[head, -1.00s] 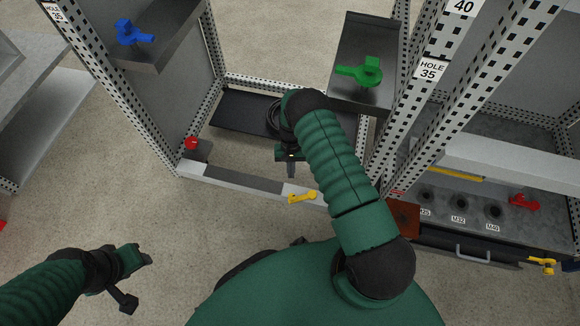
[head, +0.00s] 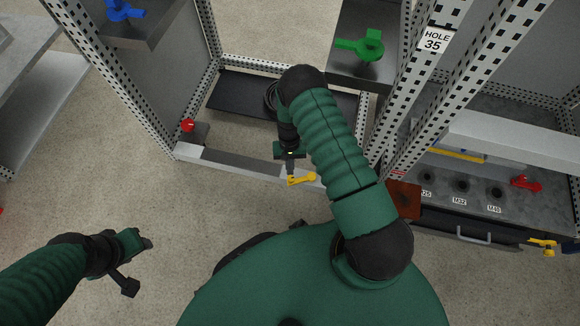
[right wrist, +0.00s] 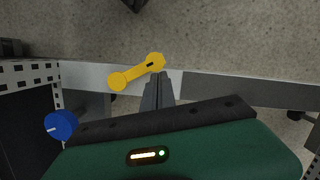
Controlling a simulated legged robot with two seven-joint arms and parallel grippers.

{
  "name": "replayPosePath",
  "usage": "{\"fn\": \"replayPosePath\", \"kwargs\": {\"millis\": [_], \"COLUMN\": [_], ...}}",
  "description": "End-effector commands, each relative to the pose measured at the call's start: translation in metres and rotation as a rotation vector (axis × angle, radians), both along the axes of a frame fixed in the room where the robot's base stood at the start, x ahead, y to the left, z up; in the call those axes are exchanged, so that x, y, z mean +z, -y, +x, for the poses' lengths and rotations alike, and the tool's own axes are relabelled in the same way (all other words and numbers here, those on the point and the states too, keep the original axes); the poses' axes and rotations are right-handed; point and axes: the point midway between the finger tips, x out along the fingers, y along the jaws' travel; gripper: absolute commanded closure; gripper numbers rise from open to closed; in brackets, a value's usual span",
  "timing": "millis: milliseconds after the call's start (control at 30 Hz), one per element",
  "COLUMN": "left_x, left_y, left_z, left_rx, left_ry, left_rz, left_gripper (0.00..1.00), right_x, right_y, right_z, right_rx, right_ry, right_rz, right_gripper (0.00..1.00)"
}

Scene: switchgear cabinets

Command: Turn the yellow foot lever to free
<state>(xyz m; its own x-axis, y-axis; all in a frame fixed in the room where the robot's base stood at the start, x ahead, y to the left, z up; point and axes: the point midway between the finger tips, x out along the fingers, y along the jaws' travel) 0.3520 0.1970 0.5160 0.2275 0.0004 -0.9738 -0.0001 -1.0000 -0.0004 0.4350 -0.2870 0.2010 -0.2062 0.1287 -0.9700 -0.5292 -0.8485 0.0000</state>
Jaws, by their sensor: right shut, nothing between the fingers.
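The yellow foot lever (head: 301,179) sits on the low front rail of the middle cabinet frame. It also shows in the right wrist view (right wrist: 137,70), lying slantwise across the rail, with a round end at the left and a hub with a dark slot at the right. My right gripper (head: 290,169) is shut and empty, pointing down just beside the lever. In the right wrist view its fingertips (right wrist: 158,76) are close to the hub end; I cannot tell whether they touch it. My left gripper (head: 146,242) hangs over open floor, far from the lever; its jaws are too small to judge.
A red knob (head: 187,125) is at the frame's left corner. A green handle (head: 361,45) and a blue handle (head: 124,10) sit on higher shelves. Perforated posts (head: 420,100) stand right of my right arm. Floor in front of the rail is clear at left.

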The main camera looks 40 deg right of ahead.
Motion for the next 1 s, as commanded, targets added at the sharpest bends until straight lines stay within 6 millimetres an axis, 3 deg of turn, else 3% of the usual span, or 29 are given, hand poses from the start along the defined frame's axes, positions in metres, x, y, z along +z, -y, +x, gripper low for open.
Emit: {"fn": "replayPosePath", "kwargs": {"millis": [567, 1000], "left_x": [0.018, 0.055], "left_y": [0.0, 0.0], "left_z": [0.0, 0.0], "left_rx": [0.0, 0.0], "left_ry": [0.0, 0.0], "left_rz": [0.0, 0.0], "left_gripper": [0.59, 0.59], "right_x": [0.003, 0.005], "right_y": [-0.009, -0.02], "right_z": [-0.011, -0.042], "right_rx": [0.158, 0.555], "right_ry": [-0.002, -0.004], "right_rz": [0.002, 0.002], "right_gripper": [1.0, 1.0]}}
